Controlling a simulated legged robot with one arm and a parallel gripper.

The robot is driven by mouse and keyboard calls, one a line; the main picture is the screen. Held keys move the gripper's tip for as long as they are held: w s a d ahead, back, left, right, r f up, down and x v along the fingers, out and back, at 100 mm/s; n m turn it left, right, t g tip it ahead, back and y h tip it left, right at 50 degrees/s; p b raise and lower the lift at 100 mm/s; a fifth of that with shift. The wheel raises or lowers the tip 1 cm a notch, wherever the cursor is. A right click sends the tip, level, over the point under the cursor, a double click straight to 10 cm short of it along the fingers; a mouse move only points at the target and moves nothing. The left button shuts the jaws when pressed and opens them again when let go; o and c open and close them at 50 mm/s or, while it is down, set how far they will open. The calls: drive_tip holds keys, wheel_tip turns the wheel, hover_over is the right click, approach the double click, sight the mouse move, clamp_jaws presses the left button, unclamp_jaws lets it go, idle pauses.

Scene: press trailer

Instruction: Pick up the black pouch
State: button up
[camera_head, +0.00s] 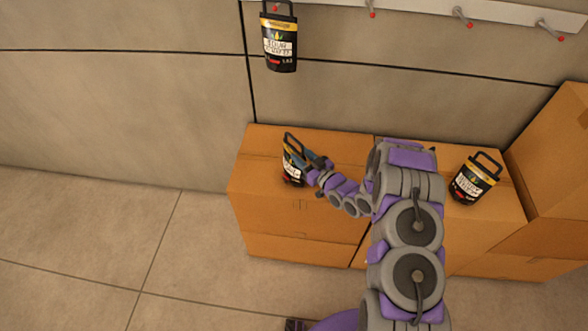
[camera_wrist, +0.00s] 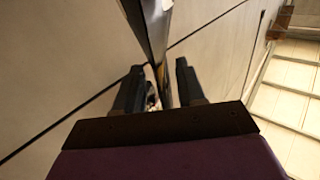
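A black pouch (camera_head: 291,170) with a white label, a yellow band and a loop handle stands on the left cardboard box. My gripper (camera_head: 309,161) is at its right side, with the fingers reaching to its upper part. In the wrist view my gripper (camera_wrist: 160,78) has its two dark fingers apart, with a thin edge-on panel of the pouch (camera_wrist: 150,28) between them. Small gaps seem to show on both sides of the panel. The exact contact is hidden. A similar black pouch (camera_head: 476,180) stands on the right box, and another (camera_head: 280,48) hangs on the wall.
Cardboard boxes (camera_head: 262,205) stand in a row against the wall, with a taller box (camera_head: 560,140) at the right. A white rail with hooks (camera_head: 462,14) runs along the wall above. The floor at the left is clear.

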drive_tip(key=shift+w+a, duration=0.6)
drive_tip(key=shift+a, duration=0.25)
drive_tip(key=shift+d, duration=0.15)
clamp_jaws()
drive_tip(key=shift+r, duration=0.1)
idle(0.6)
